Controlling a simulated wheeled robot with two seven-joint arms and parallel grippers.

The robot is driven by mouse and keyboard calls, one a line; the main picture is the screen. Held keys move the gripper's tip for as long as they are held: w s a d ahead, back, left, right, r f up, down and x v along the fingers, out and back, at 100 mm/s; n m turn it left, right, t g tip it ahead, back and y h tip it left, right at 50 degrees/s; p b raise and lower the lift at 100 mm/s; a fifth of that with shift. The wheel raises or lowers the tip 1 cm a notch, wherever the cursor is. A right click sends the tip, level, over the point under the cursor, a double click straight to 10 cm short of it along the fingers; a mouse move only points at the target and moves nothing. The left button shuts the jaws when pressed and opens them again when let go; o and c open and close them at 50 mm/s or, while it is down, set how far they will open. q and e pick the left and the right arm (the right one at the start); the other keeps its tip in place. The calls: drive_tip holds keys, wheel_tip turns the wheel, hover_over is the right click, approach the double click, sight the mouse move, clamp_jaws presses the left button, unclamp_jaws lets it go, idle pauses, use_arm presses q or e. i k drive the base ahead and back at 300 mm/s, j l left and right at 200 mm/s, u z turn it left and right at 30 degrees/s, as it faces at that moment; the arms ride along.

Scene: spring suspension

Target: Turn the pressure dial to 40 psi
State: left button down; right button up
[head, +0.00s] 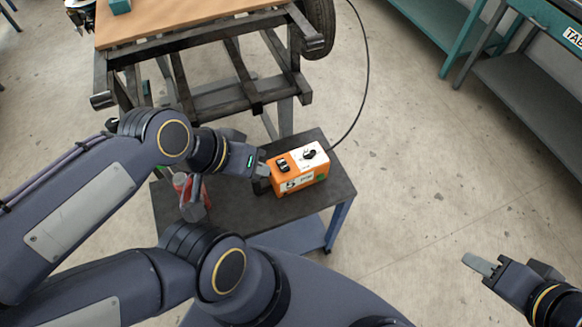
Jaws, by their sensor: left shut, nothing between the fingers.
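An orange pressure box (300,181) stands on a small dark table. Its top carries a white panel with a black dial (309,154), and a black knob or switch (284,163) sits to the left of it. Markings on the front are too small to read. My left gripper (263,170) is shut and empty at the box's left side, close to the black switch and apart from the dial. Whether it touches the box I cannot tell. My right gripper (480,264) is at the lower right, far from the box, over the floor; its finger gap is not clear.
The small dark table (235,209) has a red object (180,181) at its left, partly hidden by my arm. A black hose (365,75) runs up from behind the box. A wood-topped workbench (170,22) stands behind. Floor to the right is clear.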

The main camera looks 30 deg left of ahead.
sight(310, 155)
drive_tip(key=k+u, duration=0.1)
drive_tip(key=u, duration=0.3)
drive_tip(key=k+j+u, duration=0.1)
drive_tip(key=u, duration=0.25)
drive_tip(key=k+j+u, duration=0.1)
drive_tip(key=u, duration=0.3)
drive_tip(key=j+u, duration=0.35)
drive_tip(key=k+l, duration=0.05)
drive_tip(key=l, duration=0.05)
